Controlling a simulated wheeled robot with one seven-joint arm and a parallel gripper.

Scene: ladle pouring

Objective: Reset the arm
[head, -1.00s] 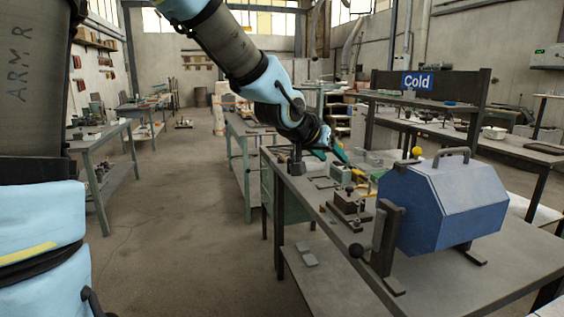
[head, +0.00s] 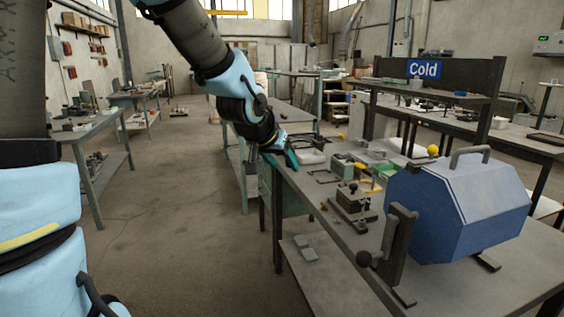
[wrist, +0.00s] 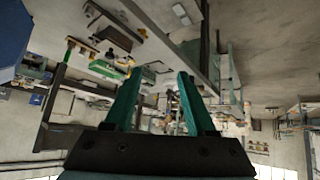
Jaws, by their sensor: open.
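My gripper (head: 287,160) is at the left edge of the grey workbench (head: 440,285), by its far end in the head view. In the wrist view, its two teal fingers (wrist: 160,95) stand apart with nothing between them. My arm reaches down to it from the top of the head view. The exact height of the fingertips over the bench is hard to tell.
A blue octagonal box (head: 460,205) with a handle stands on the bench at right. A "Cold" sign (head: 424,69) hangs behind. The floor at left is open.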

